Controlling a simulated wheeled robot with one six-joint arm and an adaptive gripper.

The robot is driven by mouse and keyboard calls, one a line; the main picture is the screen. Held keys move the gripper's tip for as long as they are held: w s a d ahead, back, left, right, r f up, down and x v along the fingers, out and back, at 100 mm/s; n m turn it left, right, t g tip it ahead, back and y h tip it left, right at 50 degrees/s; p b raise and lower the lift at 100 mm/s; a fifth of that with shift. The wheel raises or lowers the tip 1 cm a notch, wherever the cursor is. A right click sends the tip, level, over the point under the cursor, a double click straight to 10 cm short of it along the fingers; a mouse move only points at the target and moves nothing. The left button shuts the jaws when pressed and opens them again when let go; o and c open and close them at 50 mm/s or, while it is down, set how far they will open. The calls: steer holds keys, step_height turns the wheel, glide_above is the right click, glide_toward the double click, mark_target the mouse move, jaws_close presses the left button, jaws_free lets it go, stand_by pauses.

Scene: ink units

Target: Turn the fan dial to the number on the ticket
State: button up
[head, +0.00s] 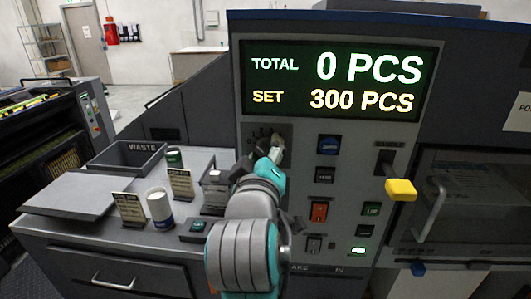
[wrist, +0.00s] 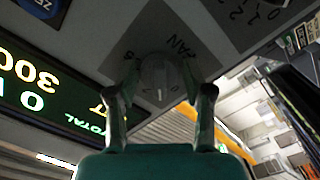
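The fan dial is a grey knob on a dark square plate on the machine's front panel, below the lit display. In the wrist view the knob (wrist: 163,78) shows a short white mark, with the plate's lettering upside down and partly covered. My gripper (wrist: 162,90) is at the dial, one finger on each side of the knob. I cannot tell whether the fingers touch it. In the head view my gripper (head: 270,150) hides most of the dial and its plate (head: 250,131). Small printed cards stand on the counter, one at the left (head: 130,208) and one behind (head: 181,182); their writing is unreadable.
The display (head: 340,82) reads TOTAL 0 PCS and SET 300 PCS. A yellow-tipped lever (head: 400,189) and several buttons lie right of my arm.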

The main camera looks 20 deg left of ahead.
steer(key=shift+o, duration=0.3)
steer(key=v, duration=1.2)
